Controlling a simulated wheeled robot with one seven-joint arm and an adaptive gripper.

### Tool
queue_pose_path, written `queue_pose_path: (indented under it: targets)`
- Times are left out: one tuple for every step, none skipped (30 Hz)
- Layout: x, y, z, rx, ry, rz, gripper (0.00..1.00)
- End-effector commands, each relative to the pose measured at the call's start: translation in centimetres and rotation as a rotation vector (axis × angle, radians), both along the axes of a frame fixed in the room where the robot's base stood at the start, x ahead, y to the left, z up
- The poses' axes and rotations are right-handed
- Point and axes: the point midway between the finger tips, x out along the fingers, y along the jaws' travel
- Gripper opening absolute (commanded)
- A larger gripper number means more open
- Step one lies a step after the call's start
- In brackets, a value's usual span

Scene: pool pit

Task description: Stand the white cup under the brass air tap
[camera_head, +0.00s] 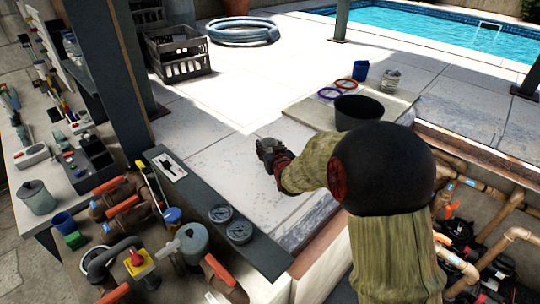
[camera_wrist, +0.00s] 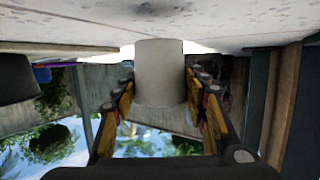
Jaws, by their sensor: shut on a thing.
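My gripper (camera_head: 270,150) reaches left over the pale paving in the head view. In the wrist view my gripper (camera_wrist: 162,105) has its fingers on both sides of a plain off-white cylinder, which looks like the white cup (camera_wrist: 159,72). The wrist picture is upside down, with paving at the top and sky at the bottom. The cup's lower end is close to a pale slab; I cannot tell whether it touches. In the head view the cup is mostly hidden at the fingers. I cannot single out the brass air tap among the pipe fittings (camera_head: 125,205) at lower left.
A dark panel with two gauges (camera_head: 220,213) borders the paving. A black pot (camera_head: 358,112), blue cup (camera_head: 361,70), white ribbed object (camera_head: 390,80) and rings (camera_head: 330,93) are on the right slab. A crate (camera_head: 180,55) and coiled hose (camera_head: 243,31) are behind. Paving between is clear.

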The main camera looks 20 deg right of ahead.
Motion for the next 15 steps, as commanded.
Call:
queue_pose_path:
  targets:
    - [0.1, -0.5, -0.9, 0.001, 0.004, -0.002, 0.26]
    - [0.1, -0.4, -1.4, 0.001, 0.005, -0.001, 0.26]
    - [0.1, -0.3, -2.0, 0.001, 0.004, -0.001, 0.26]
    - [0.1, -0.3, -2.5, 0.001, 0.004, -0.001, 0.26]
    - [0.1, -0.3, -2.9, 0.001, 0.004, -0.001, 0.26]
    - [0.1, -0.3, -3.3, 0.001, 0.002, -0.001, 0.26]
    - [0.1, -0.3, -3.4, 0.001, 0.002, -0.001, 0.26]
    - [0.1, -0.3, -3.5, 0.001, 0.001, -0.001, 0.26]
    - [0.1, -0.3, -3.5, 0.000, 0.000, -0.001, 0.26]
    - [0.1, -0.3, -3.4, 0.000, 0.000, -0.001, 0.26]
    - [0.1, -0.3, -3.4, 0.000, 0.000, -0.001, 0.26]
    - [0.1, -0.3, -3.4, 0.000, 0.000, -0.001, 0.26]
    - [0.1, -0.3, -3.4, 0.000, 0.000, -0.001, 0.26]
    - [0.1, -0.3, -3.4, 0.000, 0.000, -0.001, 0.26]
    - [0.1, -0.3, -3.4, 0.000, 0.000, -0.001, 0.26]
